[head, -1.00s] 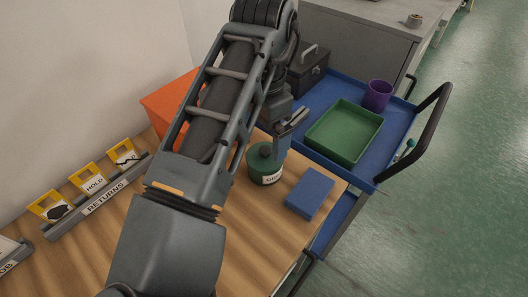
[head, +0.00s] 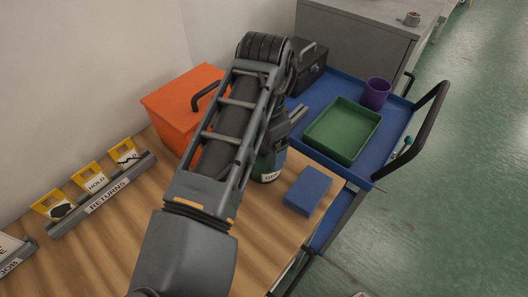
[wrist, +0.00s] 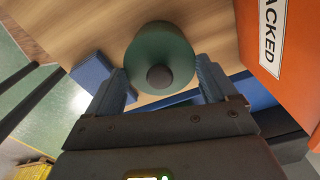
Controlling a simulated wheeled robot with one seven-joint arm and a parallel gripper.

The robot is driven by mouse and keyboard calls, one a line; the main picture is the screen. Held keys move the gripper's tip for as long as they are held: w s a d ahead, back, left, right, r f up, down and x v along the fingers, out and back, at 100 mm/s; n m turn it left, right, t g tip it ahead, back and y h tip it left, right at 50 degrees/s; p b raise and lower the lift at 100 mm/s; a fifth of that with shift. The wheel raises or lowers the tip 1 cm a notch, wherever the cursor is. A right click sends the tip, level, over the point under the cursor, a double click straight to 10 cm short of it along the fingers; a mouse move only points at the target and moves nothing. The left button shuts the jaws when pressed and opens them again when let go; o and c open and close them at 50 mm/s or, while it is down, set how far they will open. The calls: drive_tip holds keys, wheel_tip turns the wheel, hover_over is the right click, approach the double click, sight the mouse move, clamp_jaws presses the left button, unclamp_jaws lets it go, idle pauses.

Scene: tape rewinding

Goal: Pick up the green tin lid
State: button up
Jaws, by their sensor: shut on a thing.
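The green tin lid (wrist: 160,48) is round with a dark knob (wrist: 159,77) and fills the space between my two fingers in the wrist view. My gripper (wrist: 164,70) is shut on it, one finger on each side. In the head view the green tin (head: 269,177) with its white label stands on the wooden table, partly hidden behind my arm. My gripper (head: 277,148) is over its top there. The lid is hidden in that view, and I cannot tell whether it is still seated on the tin.
A blue block (head: 309,191) lies just right of the tin. An orange box (head: 180,105) with a handle stands behind my arm. A blue cart (head: 330,87) to the right holds a green tray (head: 343,158), a purple cup (head: 376,93) and a dark toolbox (head: 309,72).

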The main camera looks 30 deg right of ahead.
drive_tip(key=shift+c, duration=1.2)
drive_tip(key=shift+r, duration=0.1)
